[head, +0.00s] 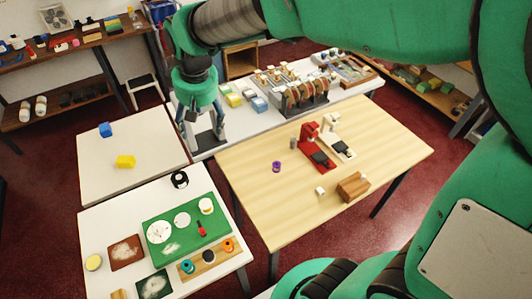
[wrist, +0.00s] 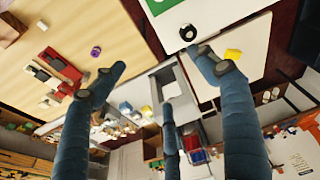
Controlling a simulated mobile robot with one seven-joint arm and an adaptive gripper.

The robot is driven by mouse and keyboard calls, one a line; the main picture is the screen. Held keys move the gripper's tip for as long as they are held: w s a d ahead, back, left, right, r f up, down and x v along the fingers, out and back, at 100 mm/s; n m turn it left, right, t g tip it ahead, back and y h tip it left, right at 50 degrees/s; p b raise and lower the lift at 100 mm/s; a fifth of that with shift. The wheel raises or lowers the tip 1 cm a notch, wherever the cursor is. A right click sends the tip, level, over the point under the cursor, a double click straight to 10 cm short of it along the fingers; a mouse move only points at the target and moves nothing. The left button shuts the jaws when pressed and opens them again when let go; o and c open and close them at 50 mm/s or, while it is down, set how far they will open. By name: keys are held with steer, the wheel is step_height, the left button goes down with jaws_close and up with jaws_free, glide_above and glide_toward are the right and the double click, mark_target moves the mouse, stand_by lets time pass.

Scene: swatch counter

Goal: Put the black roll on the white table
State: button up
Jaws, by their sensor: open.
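The black roll (head: 180,180) is a thick black ring with a pale middle. It lies near the far right corner of the front white table (head: 100,230). It also shows at the top of the wrist view (wrist: 187,32), close to a green mat. A second white table (head: 135,180) stands just behind, bearing a blue block (head: 105,130) and a yellow block (head: 125,162). My gripper (head: 204,126) is open and empty, pointing down above and behind the roll, near the back counter. Its spread fingers show in the wrist view (wrist: 160,78), apart from the roll.
A green mat (head: 160,215) and a wooden rack (head: 190,275) with teal, dark and orange round pieces occupy the front table. The wooden table (head: 250,200) at right holds a purple roll (head: 277,167) and red and white devices. The back counter is crowded.

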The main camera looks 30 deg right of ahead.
steer(key=s+d+r+m+t, duration=0.1)
steer(key=s+d+r, duration=0.1)
steer(key=s, duration=0.6)
steer(key=s+d+r+m+t, duration=0.1)
steer(key=s+d+r, duration=0.1)
steer(key=s, duration=0.6)
steer(key=s+d+r+m, duration=0.1)
steer(key=s+d+r, duration=0.1)
steer(key=s, duration=0.6)
steer(key=shift+d+t, duration=0.4)
steer(key=shift+d, duration=0.2)
steer(key=shift+s, duration=0.1)
step_height(320, 180, down, 3)
steer(key=b, duration=0.3)
